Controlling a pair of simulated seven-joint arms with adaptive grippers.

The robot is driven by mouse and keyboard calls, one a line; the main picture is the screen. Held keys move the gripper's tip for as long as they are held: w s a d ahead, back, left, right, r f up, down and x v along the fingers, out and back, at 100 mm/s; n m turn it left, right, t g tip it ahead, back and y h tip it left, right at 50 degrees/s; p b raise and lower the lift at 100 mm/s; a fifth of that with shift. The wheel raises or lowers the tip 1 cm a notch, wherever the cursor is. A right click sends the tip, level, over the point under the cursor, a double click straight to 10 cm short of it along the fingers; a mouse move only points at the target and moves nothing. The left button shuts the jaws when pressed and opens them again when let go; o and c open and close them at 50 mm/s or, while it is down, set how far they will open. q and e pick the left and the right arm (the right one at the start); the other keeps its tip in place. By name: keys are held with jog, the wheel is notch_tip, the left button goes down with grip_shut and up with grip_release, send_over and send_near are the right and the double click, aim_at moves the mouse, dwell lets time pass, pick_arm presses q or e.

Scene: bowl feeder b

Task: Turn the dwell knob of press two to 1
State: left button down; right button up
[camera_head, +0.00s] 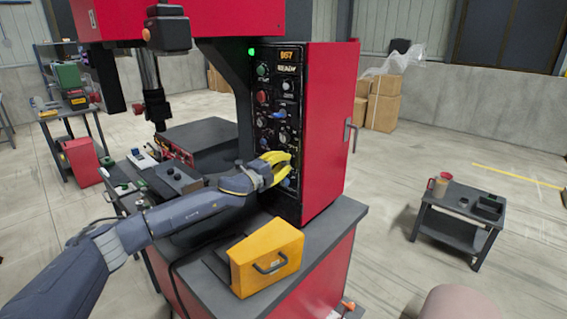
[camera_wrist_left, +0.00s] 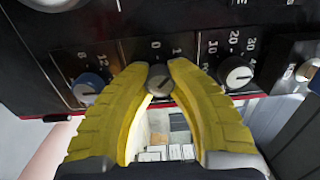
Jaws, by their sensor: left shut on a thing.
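The red press (camera_head: 325,130) has a black control panel (camera_head: 263,125) with several knobs and buttons. My left gripper (camera_head: 284,160) reaches the lower part of this panel from the left. In the left wrist view my left gripper (camera_wrist_left: 158,82) has its yellow fingers closed on a small dark grey knob (camera_wrist_left: 158,76). The marks 0 and 1 stand around this knob. Its name label cannot be read and its pointer is not clear, so I cannot tell its exact setting. In the head view the fingers hide it. My right gripper is not in view.
In the left wrist view a blue knob (camera_wrist_left: 88,88) sits left of the held one, and a white-faced knob (camera_wrist_left: 236,74) marked 10, 20, 30 sits right. A yellow box (camera_head: 265,262) stands on the bench below my arm. A small side table (camera_head: 455,208) stands right.

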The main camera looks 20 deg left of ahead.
pick_arm(q)
jog(key=shift+d, duration=0.15)
jog(key=c, duration=1.1)
grip_release()
jog(key=shift+o, duration=0.2)
jog(key=v, duration=1.2)
